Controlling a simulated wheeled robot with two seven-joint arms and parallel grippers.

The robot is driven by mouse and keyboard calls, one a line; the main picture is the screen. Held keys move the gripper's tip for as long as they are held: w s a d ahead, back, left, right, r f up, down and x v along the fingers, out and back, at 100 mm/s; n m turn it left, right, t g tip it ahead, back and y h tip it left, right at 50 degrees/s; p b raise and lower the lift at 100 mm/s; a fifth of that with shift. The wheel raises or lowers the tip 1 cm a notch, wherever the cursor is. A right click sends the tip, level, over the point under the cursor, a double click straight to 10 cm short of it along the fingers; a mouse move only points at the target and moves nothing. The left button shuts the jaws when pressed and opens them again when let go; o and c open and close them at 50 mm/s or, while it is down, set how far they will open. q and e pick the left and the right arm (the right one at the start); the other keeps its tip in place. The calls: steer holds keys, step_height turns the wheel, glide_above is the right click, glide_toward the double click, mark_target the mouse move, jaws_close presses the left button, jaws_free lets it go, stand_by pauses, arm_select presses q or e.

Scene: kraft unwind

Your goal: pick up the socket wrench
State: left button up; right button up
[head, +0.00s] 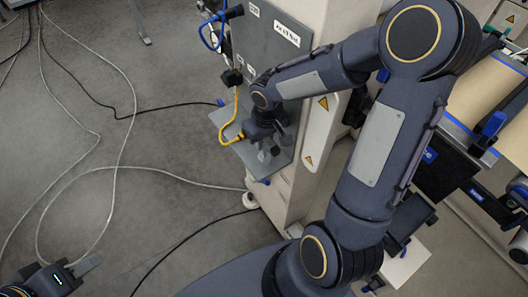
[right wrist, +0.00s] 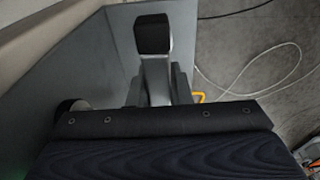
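I cannot make out the socket wrench clearly in either view. My right gripper (head: 269,151) points down over a small grey shelf (head: 231,118) on the side of the machine. Dark, small shapes sit at its fingertips, and I cannot tell fingers from a tool there. A yellow cord (head: 236,105) hangs down the panel and curves to the gripper's left side. In the right wrist view, grey finger-like parts (right wrist: 157,85) stand beyond my wrist with a black block (right wrist: 153,35) at the top; a bit of yellow (right wrist: 198,97) shows beside them. My left gripper (head: 80,268) is low at the left, over the floor.
The pale machine body (head: 318,130) and its grey panel (head: 262,45) stand close beside my right gripper. Brown paper rolls (head: 485,92) are at the right. Cables (head: 120,170) cross the otherwise open grey floor at the left.

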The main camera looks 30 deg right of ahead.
jaws_close()
steer(key=shift+r, duration=0.1)
